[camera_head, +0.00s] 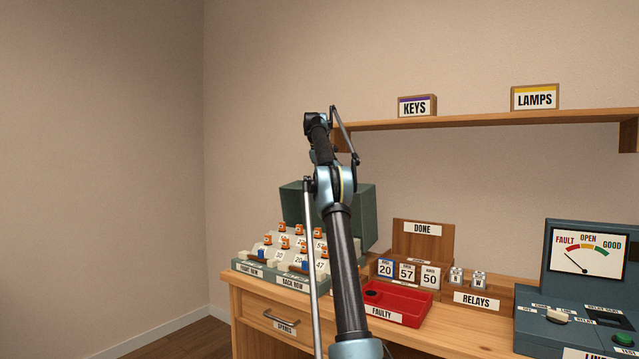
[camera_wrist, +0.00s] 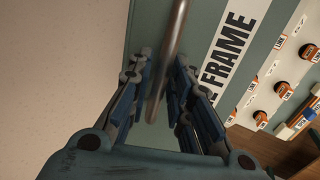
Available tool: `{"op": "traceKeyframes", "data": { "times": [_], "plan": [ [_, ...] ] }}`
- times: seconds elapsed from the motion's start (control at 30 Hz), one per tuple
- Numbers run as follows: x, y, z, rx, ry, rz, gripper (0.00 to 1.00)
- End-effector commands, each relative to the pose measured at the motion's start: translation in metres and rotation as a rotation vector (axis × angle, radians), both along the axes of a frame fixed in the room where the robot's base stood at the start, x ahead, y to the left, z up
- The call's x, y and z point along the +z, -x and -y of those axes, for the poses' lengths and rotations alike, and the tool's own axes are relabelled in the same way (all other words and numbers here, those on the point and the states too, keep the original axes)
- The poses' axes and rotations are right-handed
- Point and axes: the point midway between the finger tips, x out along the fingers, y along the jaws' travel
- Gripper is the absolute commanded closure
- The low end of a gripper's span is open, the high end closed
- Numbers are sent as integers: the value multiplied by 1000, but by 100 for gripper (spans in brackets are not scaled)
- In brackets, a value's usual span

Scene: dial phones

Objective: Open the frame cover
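The frame cover (camera_head: 360,213) is a dark green panel standing raised behind the sloped rows of orange-capped parts (camera_head: 284,243). My arm hides its middle in the head view. In the wrist view, the cover (camera_wrist: 208,15) fills the middle, with a white label (camera_wrist: 230,55) ending in "FRAME". A metal bar handle (camera_wrist: 173,45) runs down along it. My gripper (camera_wrist: 164,62) is open, with one finger on each side of the handle and gaps showing. I cannot tell whether a finger touches it. The gripper is not clear in the head view.
The frame stands at the left end of the wooden desk (camera_head: 245,298). To its right are a red FAULTY tray (camera_head: 412,312), a DONE rack (camera_head: 440,245), a RELAYS box (camera_head: 492,300) and a meter unit (camera_head: 585,265). A wall shelf (camera_head: 480,119) runs above.

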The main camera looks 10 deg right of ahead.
Motion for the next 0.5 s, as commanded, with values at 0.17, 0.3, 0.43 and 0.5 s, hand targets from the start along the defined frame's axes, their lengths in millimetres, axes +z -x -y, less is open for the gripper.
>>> {"op": "traceKeyframes", "data": {
  "times": [0.17, 0.3, 0.43, 0.5],
  "plan": [
    [6, 0, -2, 1, 0, -1, 81],
    [9, 4, -6, 2, 0, -1, 81],
    [9, 7, -10, 2, 0, -1, 81],
    [9, 10, -12, 1, 0, -1, 81]
  ]
}}
